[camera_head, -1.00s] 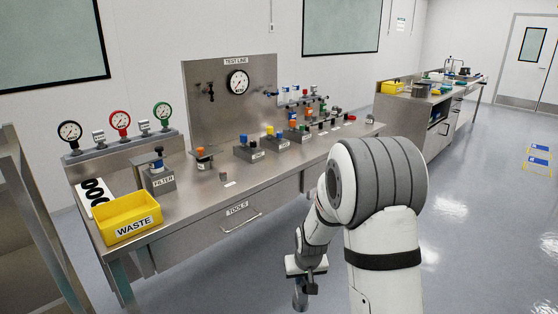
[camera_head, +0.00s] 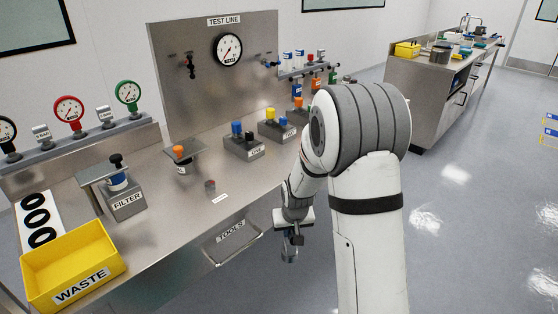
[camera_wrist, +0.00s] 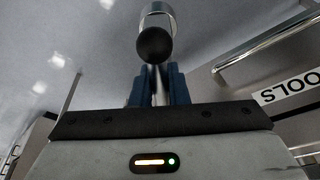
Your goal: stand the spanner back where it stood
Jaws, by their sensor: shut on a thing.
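My gripper (camera_head: 292,238) hangs in front of the bench's front edge, to the right of the TOOLS drawer. In the wrist view, its blue fingers (camera_wrist: 160,85) are shut on a slim metal shaft, which appears to be the spanner (camera_wrist: 157,15). It has a dark round ball and a shiny metal cylinder beyond the fingertips. In the head view the spanner (camera_head: 290,254) shows only as a small grey piece below the gripper, clear of the bench. Its grip section is mostly hidden. I cannot tell which spot on the bench is its standing place.
The steel bench (camera_head: 165,235) carries a yellow WASTE bin (camera_head: 75,265), a FILTER block (camera_head: 125,204), an orange-capped fitting (camera_head: 179,152), and valve blocks (camera_head: 244,147). A small short piece (camera_head: 210,186) stands near a white label (camera_head: 221,198). Open floor lies right.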

